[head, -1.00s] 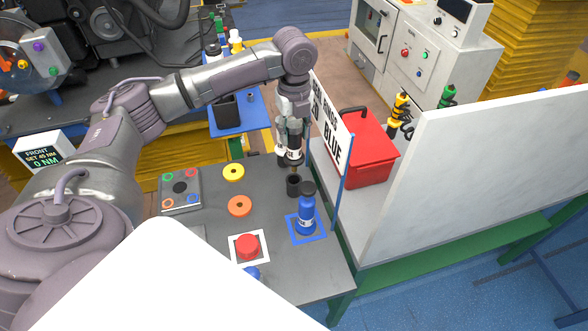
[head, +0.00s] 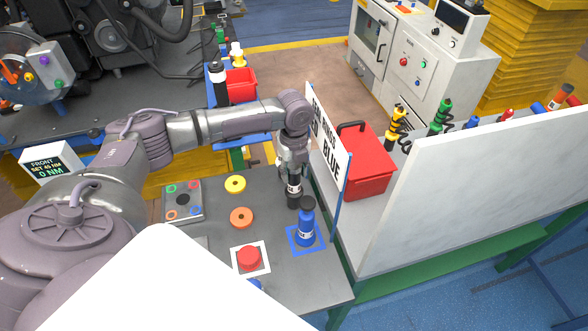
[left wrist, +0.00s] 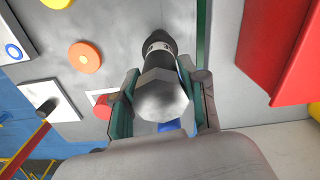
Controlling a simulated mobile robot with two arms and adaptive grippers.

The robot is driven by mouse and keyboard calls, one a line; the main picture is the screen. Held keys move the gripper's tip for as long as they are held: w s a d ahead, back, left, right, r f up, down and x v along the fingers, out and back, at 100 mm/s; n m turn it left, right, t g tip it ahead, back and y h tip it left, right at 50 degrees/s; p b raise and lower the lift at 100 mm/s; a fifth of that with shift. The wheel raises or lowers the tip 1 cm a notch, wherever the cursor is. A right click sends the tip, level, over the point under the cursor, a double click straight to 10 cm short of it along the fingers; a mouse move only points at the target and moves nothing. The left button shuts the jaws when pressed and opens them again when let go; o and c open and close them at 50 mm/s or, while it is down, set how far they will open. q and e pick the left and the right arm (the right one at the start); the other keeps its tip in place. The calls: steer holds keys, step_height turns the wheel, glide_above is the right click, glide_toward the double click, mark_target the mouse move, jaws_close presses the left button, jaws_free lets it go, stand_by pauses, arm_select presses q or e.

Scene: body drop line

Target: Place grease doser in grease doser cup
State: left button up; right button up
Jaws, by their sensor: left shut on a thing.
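My left gripper (head: 292,176) points down and is shut on the grease doser (head: 294,189), a dark upright tool with a white label band. The doser's lower end is at the mouth of the small black grease doser cup (head: 293,201) on the grey table. The two line up and seem to meet; I cannot tell how deep the doser sits. In the left wrist view the doser (left wrist: 163,88) shows its faceted metal end between the green-sided fingers, with dark parts beyond its label. My right gripper is not in view.
A sign (head: 329,142) and red toolbox (head: 368,160) are close on the right. A red button (head: 248,258), orange ring (head: 242,217) and yellow ring (head: 235,184) lie leftward.

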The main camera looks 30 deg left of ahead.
arm_select(q)
steer(key=o, duration=1.1)
steer(key=shift+f, duration=0.15)
steer(key=shift+c, duration=0.2)
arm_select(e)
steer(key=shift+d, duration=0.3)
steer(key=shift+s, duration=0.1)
arm_select(q)
steer(key=shift+f+b, duration=0.15)
steer(key=shift+b, duration=0.4)
step_height(320, 180, up, 4)
steer(key=b, duration=0.2)
steer(key=shift+w+b, duration=0.15)
steer(key=shift+b, duration=0.2)
step_height(320, 180, up, 10)
steer(key=b, duration=0.1)
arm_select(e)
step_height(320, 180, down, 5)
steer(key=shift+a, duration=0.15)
